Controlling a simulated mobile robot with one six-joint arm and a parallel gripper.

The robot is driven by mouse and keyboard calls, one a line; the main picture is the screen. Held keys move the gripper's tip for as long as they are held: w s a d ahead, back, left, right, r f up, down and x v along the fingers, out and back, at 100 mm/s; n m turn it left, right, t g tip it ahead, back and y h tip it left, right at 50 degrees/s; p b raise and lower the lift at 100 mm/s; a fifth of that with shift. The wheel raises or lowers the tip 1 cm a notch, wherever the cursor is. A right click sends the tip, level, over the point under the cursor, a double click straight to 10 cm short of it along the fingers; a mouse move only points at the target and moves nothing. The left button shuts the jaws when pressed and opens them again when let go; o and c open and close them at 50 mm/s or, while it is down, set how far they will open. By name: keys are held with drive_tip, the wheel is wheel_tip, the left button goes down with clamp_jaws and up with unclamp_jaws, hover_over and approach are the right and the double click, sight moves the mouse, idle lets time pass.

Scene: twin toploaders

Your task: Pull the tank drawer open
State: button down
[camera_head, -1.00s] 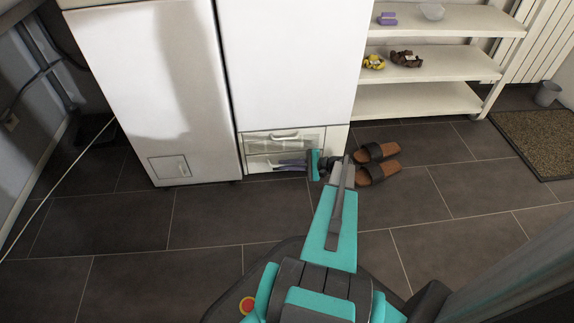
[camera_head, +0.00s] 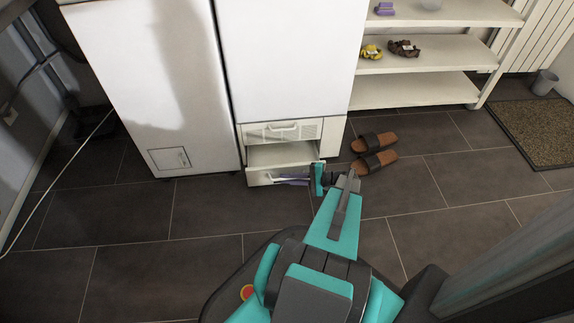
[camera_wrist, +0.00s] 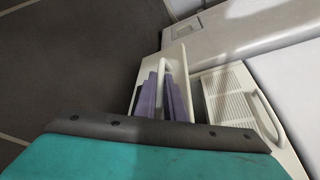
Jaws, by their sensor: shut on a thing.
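The tank drawer (camera_head: 282,154) is the lower white drawer at the foot of the right white machine (camera_head: 290,60). It stands partly out, and its open inside shows behind the front panel. My gripper (camera_head: 291,179) is at its front, with purple fingers shut on the drawer's handle. In the wrist view the purple fingers (camera_wrist: 160,97) lie either side of the pale handle bar (camera_wrist: 162,72). Part of the handle is hidden by the fingers. The upper drawer (camera_head: 283,131) with a vented front and its own handle is closed.
The left white machine (camera_head: 145,80) has a small closed hatch (camera_head: 169,158). A pair of brown sandals (camera_head: 375,152) lies on the floor right of the drawer. A white shelf (camera_head: 420,88) stands behind them. Dark floor tiles in front of the left machine are clear.

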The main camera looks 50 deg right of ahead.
drive_tip(key=s+a+p, duration=0.1)
drive_tip(key=s+a, duration=0.6)
drive_tip(key=s, duration=0.1)
drive_tip(key=shift+s, duration=0.3)
drive_tip(key=shift+a, duration=0.1)
drive_tip(key=c, duration=2.1)
unclamp_jaws()
drive_tip(key=shift+p+v, duration=2.3)
drive_tip(key=shift+v, duration=4.6)
drive_tip(key=shift+f, duration=0.1)
